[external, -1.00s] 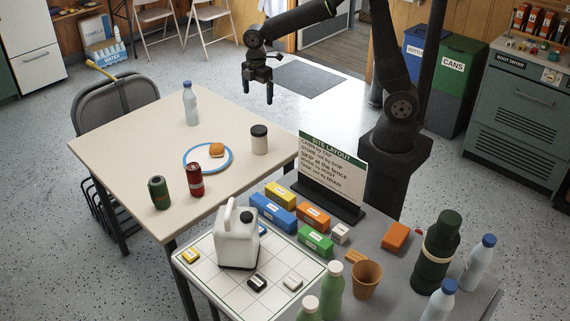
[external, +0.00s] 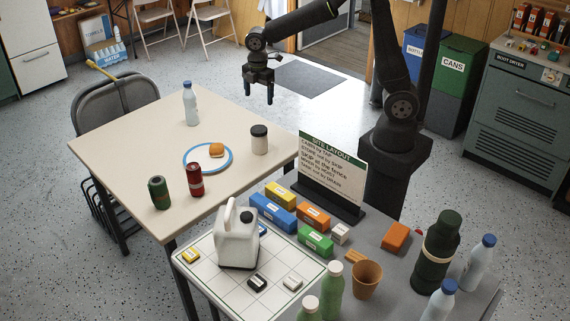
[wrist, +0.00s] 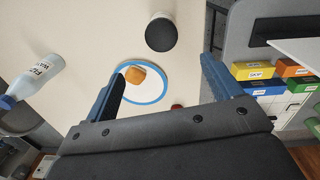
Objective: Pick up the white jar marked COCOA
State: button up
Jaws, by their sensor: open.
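A white jar with a black lid (external: 259,141) stands upright on the beige table, near its right-hand edge. No marking on it can be read. In the wrist view the jar (wrist: 160,34) shows from above, mostly its dark lid, beyond the fingertips. My gripper (external: 259,97) is open and empty, pointing down, and it is well above the table and apart from the jar. In the wrist view both fingers of my gripper (wrist: 162,72) are spread, with nothing between them but table and plate below.
A blue-rimmed plate (external: 190,165) with a bun (external: 216,150) is left of the jar. A bottle (external: 190,104), a green can (external: 159,193) and a red can (external: 195,180) stand on the same table. A sign (external: 332,165) and coloured blocks stand on the nearer table.

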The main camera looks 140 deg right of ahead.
aim_at(261, 130)
jog(key=a+f+n+h, duration=0.4)
jog(key=a+n, duration=0.2)
jog(key=n, duration=1)
jog(key=x, duration=1.2)
jog(key=shift+w+d+r, duration=0.1)
jog(key=shift+w+d, duration=0.05)
jog(key=shift+w, duration=0.25)
jog(key=shift+x, duration=2.55)
jog(key=shift+s, duration=0.1)
jog(key=c, duration=1.3)
